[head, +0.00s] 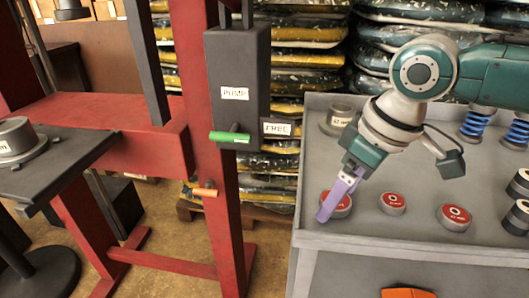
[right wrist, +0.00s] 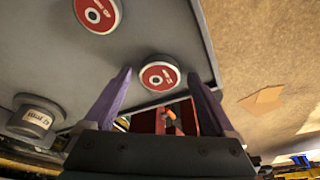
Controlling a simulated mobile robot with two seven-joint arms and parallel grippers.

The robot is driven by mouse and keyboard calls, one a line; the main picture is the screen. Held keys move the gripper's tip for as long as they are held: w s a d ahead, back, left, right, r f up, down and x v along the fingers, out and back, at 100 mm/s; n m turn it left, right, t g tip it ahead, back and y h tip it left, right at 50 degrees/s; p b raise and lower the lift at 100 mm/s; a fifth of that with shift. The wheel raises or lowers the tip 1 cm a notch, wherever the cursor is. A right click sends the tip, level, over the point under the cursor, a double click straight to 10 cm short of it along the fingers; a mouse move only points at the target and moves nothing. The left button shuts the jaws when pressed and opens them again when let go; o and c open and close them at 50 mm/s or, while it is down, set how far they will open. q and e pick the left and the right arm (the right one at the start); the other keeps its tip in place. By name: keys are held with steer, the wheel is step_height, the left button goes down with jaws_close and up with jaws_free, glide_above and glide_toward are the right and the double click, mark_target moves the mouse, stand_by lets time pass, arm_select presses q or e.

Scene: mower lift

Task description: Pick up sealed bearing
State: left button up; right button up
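Three red-topped round parts lie on the grey bench (head: 420,243): a left one (head: 345,207), a middle one (head: 392,204) and a right one (head: 454,217). Their labels are too small to read, so I cannot tell which is the sealed bearing. My right gripper (head: 325,214) has purple fingers pointing down at the left red part and partly hiding it. In the right wrist view the fingers are wide apart and empty, with a red part (right wrist: 158,78) showing between their tips. Whether they touch it is unclear. My left gripper is not in view.
A grey labelled cylinder (head: 341,118) stands at the bench's back left. Blue springs (head: 478,124) and black parts (head: 517,217) are at the right. A red frame with a PUMP box (head: 236,70) stands left of the bench, across a floor gap.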

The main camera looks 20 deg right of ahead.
jaws_close()
stand_by(0.5)
